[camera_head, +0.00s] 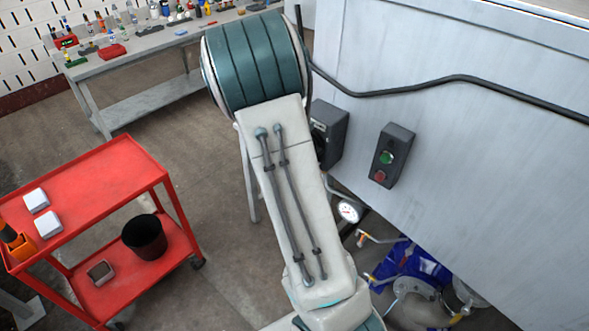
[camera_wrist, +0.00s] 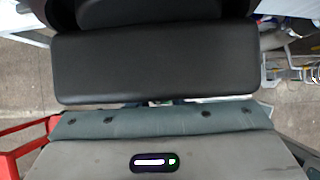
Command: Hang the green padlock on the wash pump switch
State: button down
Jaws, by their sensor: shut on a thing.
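Two dark switch boxes are fixed to the pale grey cabinet. One box (camera_head: 391,157) has a green button above a red one. The other box (camera_head: 334,130) stands to its left, partly hidden behind my arm, with its front hardly showing. I cannot read a label on either, so I cannot tell which is the wash pump switch. The green padlock does not show in either view. My arm crosses the middle of the head view, and I make out no fingertips there. In the wrist view, dark block-like parts fill the upper middle, and no fingers or held thing can be made out.
The grey cabinet (camera_head: 480,160) fills the right, with a black cable along it. A red cart (camera_head: 95,190) with a black bin (camera_head: 144,237) stands at left. A cluttered workbench (camera_head: 150,48) is at the back. A gauge (camera_head: 349,211) and blue equipment (camera_head: 408,265) sit low right.

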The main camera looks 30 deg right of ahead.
jog(key=shift+d+r, duration=0.3)
jog(key=shift+d, duration=0.05)
jog(key=shift+a, duration=0.35)
jog(key=shift+s+a+b, duration=0.2)
jog(key=shift+a+b, duration=0.1)
jog(key=shift+a, duration=0.1)
jog(key=shift+s+a+f+b, duration=0.15)
jog(key=shift+s+a, duration=0.15)
jog(key=shift+a, duration=0.55)
jog(key=shift+s+a+b, duration=0.2)
jog(key=shift+s+a, duration=0.05)
jog(key=shift+a, duration=0.6)
jog(key=shift+s+a+f+b, duration=0.15)
jog(key=shift+s+a, duration=0.15)
jog(key=shift+a, duration=0.55)
jog(key=shift+a+r, duration=0.1)
jog(key=shift+a, duration=0.1)
